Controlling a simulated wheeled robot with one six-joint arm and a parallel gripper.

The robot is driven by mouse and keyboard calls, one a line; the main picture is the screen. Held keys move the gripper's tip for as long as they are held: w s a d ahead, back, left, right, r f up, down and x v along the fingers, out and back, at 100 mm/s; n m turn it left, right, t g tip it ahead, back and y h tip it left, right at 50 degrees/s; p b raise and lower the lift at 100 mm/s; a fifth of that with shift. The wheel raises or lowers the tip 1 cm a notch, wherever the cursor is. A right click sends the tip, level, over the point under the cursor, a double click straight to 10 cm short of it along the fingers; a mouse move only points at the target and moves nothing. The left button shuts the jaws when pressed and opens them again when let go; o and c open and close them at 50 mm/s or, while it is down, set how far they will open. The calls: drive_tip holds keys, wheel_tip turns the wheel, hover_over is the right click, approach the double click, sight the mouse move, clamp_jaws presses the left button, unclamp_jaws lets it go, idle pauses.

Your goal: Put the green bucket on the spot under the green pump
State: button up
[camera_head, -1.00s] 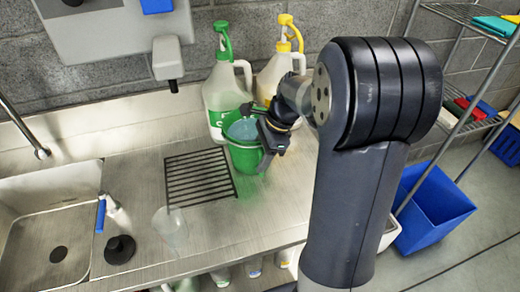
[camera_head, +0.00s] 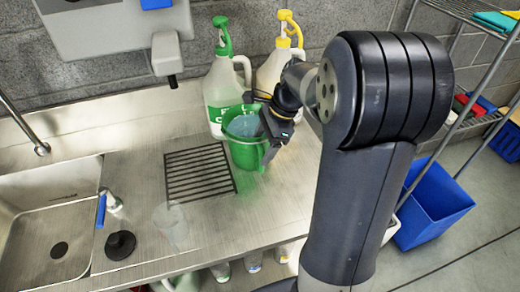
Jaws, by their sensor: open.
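The green bucket (camera_head: 245,153) stands on the steel counter, right in front of the white jug with the green pump (camera_head: 222,88) and right of the black grate. It looks upright, and its inside looks pale blue. My gripper (camera_head: 270,133) is open at the bucket's right side, close to its rim. I cannot tell whether the fingers touch it, as they are partly hidden. A faint green tint (camera_head: 258,198) shows on the counter in front of the bucket.
A jug with a yellow pump (camera_head: 288,35) stands behind my gripper. A black grate (camera_head: 198,173) lies left of the bucket. A clear cup (camera_head: 170,226), a black stopper (camera_head: 120,245) and a sink (camera_head: 50,225) are further left. A wall dispenser (camera_head: 167,55) hangs above.

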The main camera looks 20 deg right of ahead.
drive_tip(key=v, duration=0.9)
drive_tip(key=shift+r, duration=0.4)
